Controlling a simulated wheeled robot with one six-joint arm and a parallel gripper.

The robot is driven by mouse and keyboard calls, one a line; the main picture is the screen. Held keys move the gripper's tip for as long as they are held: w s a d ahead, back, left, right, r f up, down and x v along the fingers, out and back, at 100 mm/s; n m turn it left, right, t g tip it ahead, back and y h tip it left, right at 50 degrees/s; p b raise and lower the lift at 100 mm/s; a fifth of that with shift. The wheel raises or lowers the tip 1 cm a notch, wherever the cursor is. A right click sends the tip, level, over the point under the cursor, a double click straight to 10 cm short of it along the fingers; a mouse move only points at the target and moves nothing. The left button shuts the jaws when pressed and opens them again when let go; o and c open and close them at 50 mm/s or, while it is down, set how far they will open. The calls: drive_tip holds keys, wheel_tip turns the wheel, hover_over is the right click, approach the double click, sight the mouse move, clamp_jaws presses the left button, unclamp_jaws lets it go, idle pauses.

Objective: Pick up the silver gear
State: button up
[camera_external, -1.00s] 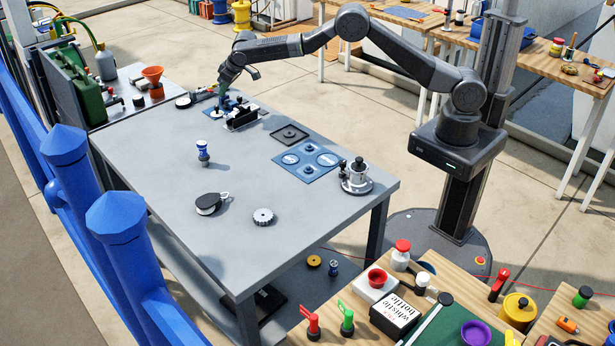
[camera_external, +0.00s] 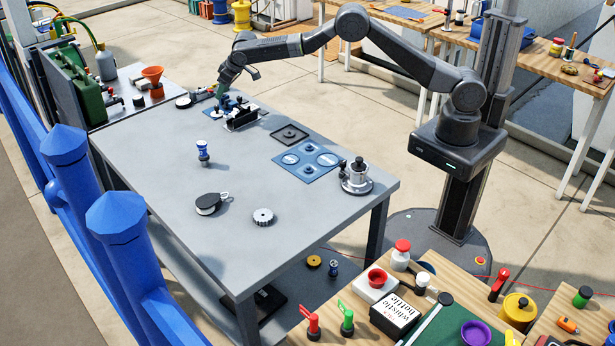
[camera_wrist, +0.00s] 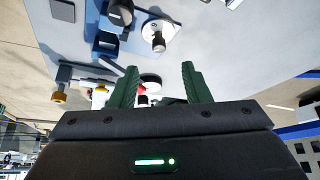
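The silver gear (camera_external: 263,217) lies flat on the grey table (camera_external: 160,165), near its front edge in the external view. It is a small toothed disc with a dark centre, and nothing touches it. I cannot make it out in the wrist view. My gripper (camera_external: 222,97) is at the far end of the table, well away from the gear, above a blue pad with small parts. In the wrist view its two green fingers (camera_wrist: 160,86) stand apart, with no object clearly held between them.
A black-and-white pulley block (camera_external: 209,204) lies left of the gear. A blue-and-white upright piece (camera_external: 203,152) stands farther back. A silver winch-like part (camera_external: 357,178) stands at the right corner, near a blue mat (camera_external: 325,159) and a dark square tray (camera_external: 289,134). The table around the gear is clear.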

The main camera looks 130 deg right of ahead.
drive_tip(key=o, duration=0.6)
drive_tip(key=w+a+r+n+y+b, duration=0.1)
drive_tip(key=w+a+r+n, duration=0.1)
drive_tip(key=w+a, duration=1.1)
drive_tip(key=n+t+y, duration=0.1)
drive_tip(key=n+y, duration=0.2)
drive_tip(key=n, duration=0.3)
hover_over(264, 214)
drive_tip(key=s+a, duration=0.2)
wheel_tip(264, 214, down, 5)
drive_tip(key=shift+s+d+f, duration=0.1)
drive_tip(key=shift+d+f, duration=0.05)
drive_tip(key=x, duration=0.2)
drive_tip(key=p+x, duration=0.1)
drive_tip(key=x, duration=0.1)
drive_tip(key=shift+s+d+f, duration=0.1)
drive_tip(key=shift+s+d, duration=0.05)
drive_tip(key=shift+d, duration=0.3)
drive_tip(key=shift+w+f, duration=0.2)
drive_tip(key=shift+f, duration=0.35)
